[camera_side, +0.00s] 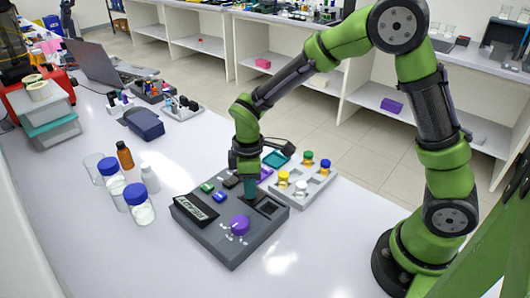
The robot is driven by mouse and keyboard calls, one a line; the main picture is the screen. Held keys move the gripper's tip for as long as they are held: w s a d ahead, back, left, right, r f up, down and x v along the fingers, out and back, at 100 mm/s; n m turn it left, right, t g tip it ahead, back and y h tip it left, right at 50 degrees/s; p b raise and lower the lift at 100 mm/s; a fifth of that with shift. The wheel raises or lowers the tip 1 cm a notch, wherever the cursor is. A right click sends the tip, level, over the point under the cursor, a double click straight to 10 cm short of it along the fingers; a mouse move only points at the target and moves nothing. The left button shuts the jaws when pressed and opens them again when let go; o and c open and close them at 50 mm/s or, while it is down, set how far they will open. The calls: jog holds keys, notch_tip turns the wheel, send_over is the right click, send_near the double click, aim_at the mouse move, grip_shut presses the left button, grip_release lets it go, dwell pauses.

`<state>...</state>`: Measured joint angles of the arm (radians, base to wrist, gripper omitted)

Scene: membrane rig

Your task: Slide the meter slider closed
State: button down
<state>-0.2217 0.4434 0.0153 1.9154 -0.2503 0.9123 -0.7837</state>
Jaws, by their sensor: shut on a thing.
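The meter rig is a dark grey box (228,240) on the white bench in the side view. It has a purple knob (239,225), a display reading READY (199,208), small coloured buttons and a square dark recess (267,207) at its right. My gripper (250,184) points down over the back right part of the box, just behind the recess. It is shut at the meter slider there. The slider is mostly hidden by the gripper, and its exact position along its track cannot be made out.
A grey tray (312,190) with yellow, green and blue-capped vials stands close behind the box, right of my gripper. Blue-lidded jars (138,204) and a brown bottle (124,155) stand left. The bench in front of the box is clear.

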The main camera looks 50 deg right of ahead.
jog(key=s, duration=0.5)
jog(key=shift+s, duration=0.35)
jog(key=c, duration=0.9)
grip_release()
jog(key=shift+c, duration=0.2)
jog(key=shift+w+r, duration=0.1)
notch_tip(320, 180, up, 17)
